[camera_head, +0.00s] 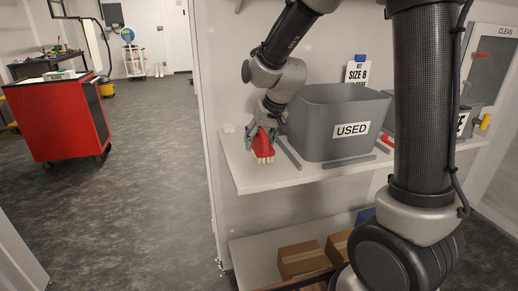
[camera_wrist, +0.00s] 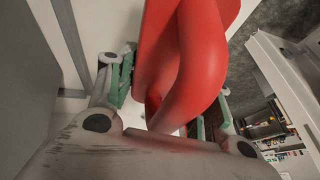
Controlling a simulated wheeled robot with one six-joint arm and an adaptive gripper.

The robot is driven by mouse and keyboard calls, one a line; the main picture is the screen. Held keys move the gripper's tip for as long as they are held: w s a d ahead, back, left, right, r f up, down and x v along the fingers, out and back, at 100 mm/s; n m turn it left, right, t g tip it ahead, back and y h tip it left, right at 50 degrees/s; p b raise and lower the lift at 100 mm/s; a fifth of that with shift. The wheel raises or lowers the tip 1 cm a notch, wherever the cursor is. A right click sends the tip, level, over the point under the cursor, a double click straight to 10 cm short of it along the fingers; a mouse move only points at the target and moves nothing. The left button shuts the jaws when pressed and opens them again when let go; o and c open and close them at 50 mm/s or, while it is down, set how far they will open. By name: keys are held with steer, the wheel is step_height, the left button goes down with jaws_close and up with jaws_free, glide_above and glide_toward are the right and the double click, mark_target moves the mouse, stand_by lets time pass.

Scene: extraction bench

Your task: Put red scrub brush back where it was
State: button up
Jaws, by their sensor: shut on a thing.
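The red scrub brush (camera_head: 263,146) is at the left end of the white shelf in the head view, with its pale bristles facing down. My gripper (camera_head: 265,128) is above it and shut on it. In the wrist view the brush's red looped handle (camera_wrist: 203,55) fills the middle, between the two fingers of my gripper (camera_wrist: 165,95). I cannot tell from the head view whether the bristles touch the shelf.
A grey bin labelled USED (camera_head: 305,131) stands just right of the brush on the white shelf (camera_head: 270,180). Grey strips lie on the shelf around the bin. Cardboard boxes (camera_head: 303,257) sit on a lower shelf. A red cabinet (camera_head: 50,118) stands across the open floor at left.

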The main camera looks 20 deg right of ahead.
mark_target(259, 148)
steer(key=shift+f, duration=1.4)
steer(key=shift+f, duration=0.1)
steer(key=o, duration=1)
steer(key=v, duration=1.2)
